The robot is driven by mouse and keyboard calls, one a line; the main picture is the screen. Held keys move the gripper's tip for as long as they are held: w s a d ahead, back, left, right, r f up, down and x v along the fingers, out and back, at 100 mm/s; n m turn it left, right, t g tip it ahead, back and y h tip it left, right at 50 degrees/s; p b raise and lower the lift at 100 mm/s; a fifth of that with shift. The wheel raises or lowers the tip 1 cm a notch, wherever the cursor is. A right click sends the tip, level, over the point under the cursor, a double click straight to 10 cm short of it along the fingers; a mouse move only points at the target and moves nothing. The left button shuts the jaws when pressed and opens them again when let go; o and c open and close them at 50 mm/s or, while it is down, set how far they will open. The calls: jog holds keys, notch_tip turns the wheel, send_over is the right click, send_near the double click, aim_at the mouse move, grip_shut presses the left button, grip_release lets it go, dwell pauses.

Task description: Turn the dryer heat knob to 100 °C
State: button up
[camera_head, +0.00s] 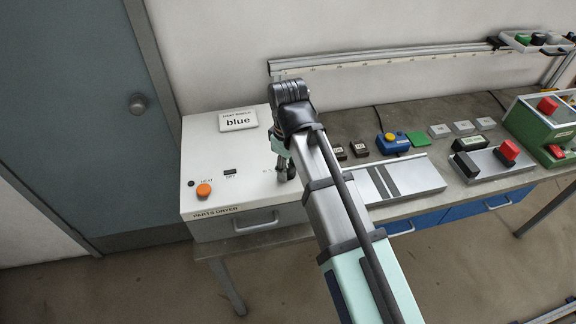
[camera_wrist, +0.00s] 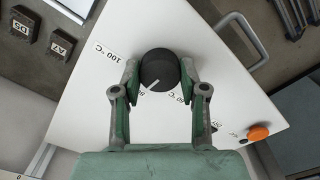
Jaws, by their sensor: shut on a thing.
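The dryer (camera_head: 225,165) is a white box labelled "PARTS DRYER" on the left end of the bench. Its black heat knob (camera_wrist: 160,70) sits between the fingers of my gripper (camera_wrist: 160,85) in the wrist view, and the fingers close on its sides. The knob's white pointer line points to the lower left, near a partly hidden mark. The "100 °C" label (camera_wrist: 105,51) lies left of the knob, and other labels are partly covered by the fingers. In the head view my arm hides the knob, and my gripper (camera_head: 285,168) is at the dryer's right side.
An orange button (camera_head: 204,190) is on the dryer's front left; it also shows in the wrist view (camera_wrist: 258,132). Several blocks and buttons stand to the right.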

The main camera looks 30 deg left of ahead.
aim_at(288, 169)
jog(key=m+p, duration=0.1)
jog(key=m, duration=0.5)
jog(key=shift+p, duration=0.35)
jog(key=m+p, duration=0.1)
jog(key=m, duration=0.4)
jog(key=shift+m, duration=0.3)
jog(key=o, duration=1.1)
jog(key=shift+o, duration=0.2)
notch_tip(288, 169, up, 12)
jog(key=shift+f, duration=0.1)
